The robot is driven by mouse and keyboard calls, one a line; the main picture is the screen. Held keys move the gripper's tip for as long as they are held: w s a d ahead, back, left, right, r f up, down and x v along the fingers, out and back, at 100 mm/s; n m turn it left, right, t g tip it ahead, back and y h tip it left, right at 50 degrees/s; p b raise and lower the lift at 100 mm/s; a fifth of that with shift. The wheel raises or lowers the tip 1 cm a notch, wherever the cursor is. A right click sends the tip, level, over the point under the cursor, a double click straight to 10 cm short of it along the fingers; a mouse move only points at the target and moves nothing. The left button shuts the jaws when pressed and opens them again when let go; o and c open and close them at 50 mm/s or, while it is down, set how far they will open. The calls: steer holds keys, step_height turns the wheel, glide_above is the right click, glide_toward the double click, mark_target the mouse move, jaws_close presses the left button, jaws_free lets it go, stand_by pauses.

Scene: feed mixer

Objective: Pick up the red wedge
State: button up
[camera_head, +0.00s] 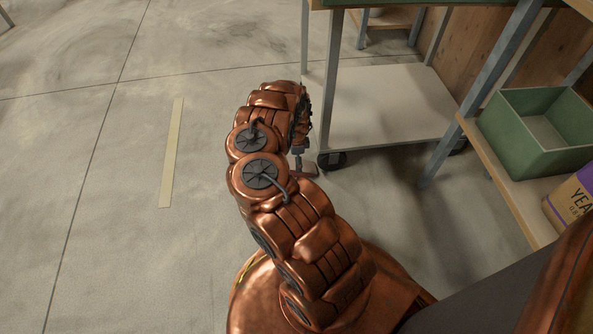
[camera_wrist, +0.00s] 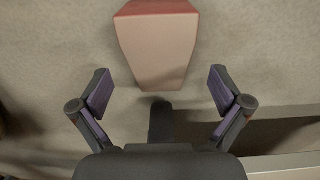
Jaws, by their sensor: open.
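The red wedge (camera_wrist: 157,45) lies on the concrete floor in the wrist view, at the top centre. Its narrow strip at the top is red and the broad face toward me looks pale pinkish. My gripper (camera_wrist: 159,78) is open and empty, with one finger to the lower left of the wedge and one to the lower right. The fingers look apart from it. In the head view, a small reddish patch (camera_head: 308,168) shows beside my wrist, by the cart's caster; it appears to be the wedge, mostly hidden by my arm.
A wheeled metal cart with a pale lower shelf (camera_head: 385,110) stands close to the right of my wrist, its black caster (camera_head: 331,161) nearest. A wooden shelf at right holds a green bin (camera_head: 540,130) and a yeast bag (camera_head: 575,205). Floor at left is clear, with a tape strip (camera_head: 172,150).

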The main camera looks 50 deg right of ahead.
step_height(320, 180, down, 4)
steer(key=shift+a+r+b, duration=0.1)
steer(key=shift+r+b, duration=0.15)
steer(key=shift+b, duration=0.6)
steer(key=shift+r, duration=0.1)
steer(key=c, duration=1.5)
